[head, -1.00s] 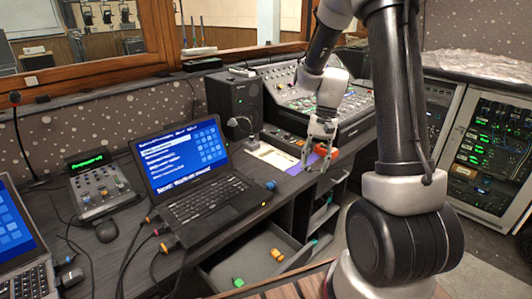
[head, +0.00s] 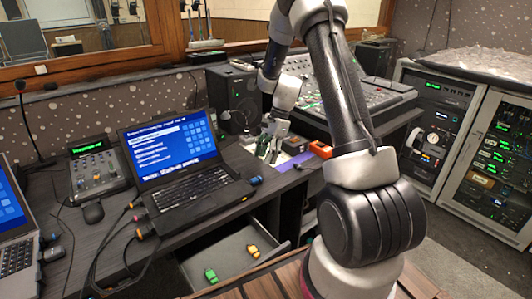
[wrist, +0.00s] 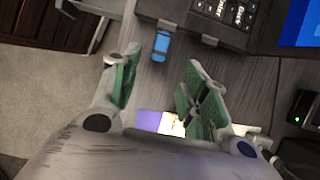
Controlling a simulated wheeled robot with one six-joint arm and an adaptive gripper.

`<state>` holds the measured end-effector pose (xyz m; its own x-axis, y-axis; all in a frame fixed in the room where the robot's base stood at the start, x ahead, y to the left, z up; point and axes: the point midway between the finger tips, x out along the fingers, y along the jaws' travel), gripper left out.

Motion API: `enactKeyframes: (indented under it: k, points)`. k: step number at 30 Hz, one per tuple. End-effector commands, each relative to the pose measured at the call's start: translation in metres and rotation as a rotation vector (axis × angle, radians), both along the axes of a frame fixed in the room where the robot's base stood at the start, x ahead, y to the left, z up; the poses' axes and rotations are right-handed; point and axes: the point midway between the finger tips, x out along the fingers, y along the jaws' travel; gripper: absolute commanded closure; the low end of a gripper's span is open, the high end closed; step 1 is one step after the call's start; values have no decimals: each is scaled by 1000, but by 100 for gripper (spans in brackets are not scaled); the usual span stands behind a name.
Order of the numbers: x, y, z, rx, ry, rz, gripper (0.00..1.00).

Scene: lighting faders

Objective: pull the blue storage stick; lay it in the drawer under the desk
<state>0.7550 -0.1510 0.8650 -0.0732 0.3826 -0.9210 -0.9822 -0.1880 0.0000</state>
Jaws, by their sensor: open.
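The blue storage stick (head: 255,181) sticks out of the right side of the black laptop (head: 185,165). In the wrist view the blue stick (wrist: 161,46) lies just beyond the gap between my fingertips. My gripper (head: 268,150) is open and empty, above the desk to the right of the laptop; its green-padded fingers (wrist: 158,78) are apart in the wrist view and do not touch the stick.
An orange box (head: 321,149) and a dark box (head: 295,145) stand near the desk's right edge, close to my gripper. A speaker (head: 232,88) and mixing console (head: 345,105) stand behind. Cables with coloured plugs (head: 147,233) lie left of the drawer. The drawer has bare floor.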

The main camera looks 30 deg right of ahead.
Motion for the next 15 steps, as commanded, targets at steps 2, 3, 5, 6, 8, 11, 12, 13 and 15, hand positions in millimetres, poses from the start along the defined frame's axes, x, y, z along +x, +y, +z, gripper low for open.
enactKeyframes:
  k: [2,3,5,6,8,11,12,13,15]
  points:
    - [-1,4,-9,1,3,1,55]
    - [-2,6,-14,1,4,2,55]
    - [-3,10,-22,0,3,3,55]
    - [-3,12,-28,0,4,5,55]
    - [-4,15,-37,0,3,2,55]
    - [-5,21,-50,0,3,3,55]
    - [-5,23,-55,1,3,4,55]
    - [-6,24,-58,1,3,4,55]
    - [-6,27,-65,1,2,4,55]
